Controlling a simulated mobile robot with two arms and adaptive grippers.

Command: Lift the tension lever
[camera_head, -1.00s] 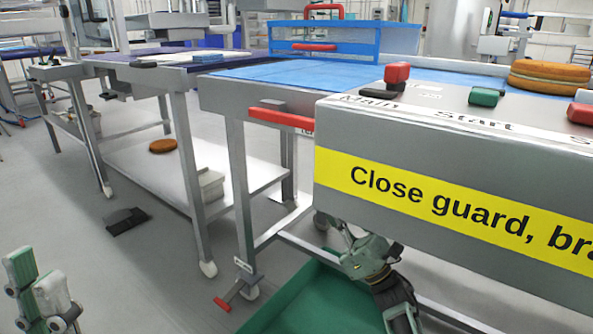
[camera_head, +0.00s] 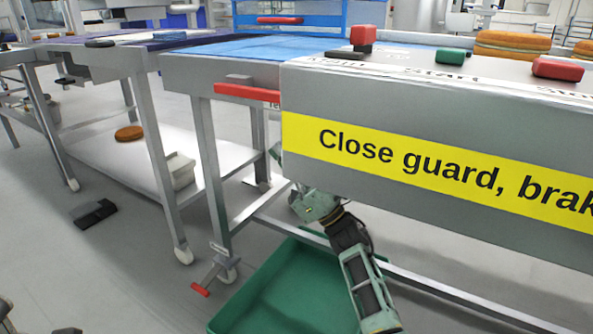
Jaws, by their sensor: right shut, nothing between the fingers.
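The tension lever is a red bar (camera_head: 247,92) on a grey mount at the front edge of the blue-topped conveyor, left of the grey control box. A label beside it is partly cut off by the box. My right gripper (camera_head: 279,154) is shut and empty, below the lever and close to the box's lower left corner. Its fingers are small and partly hidden there. It is apart from the lever. Of my left gripper, only dark bits show at the bottom left edge, and its jaws cannot be made out.
The control box (camera_head: 430,120) with a yellow warning strip stands close above my right forearm. A green bin (camera_head: 265,295) lies below. Another red handle (camera_head: 200,289) sits low by the conveyor leg. A dark pedal (camera_head: 95,213) is on the floor. Floor left of the conveyor is mostly clear.

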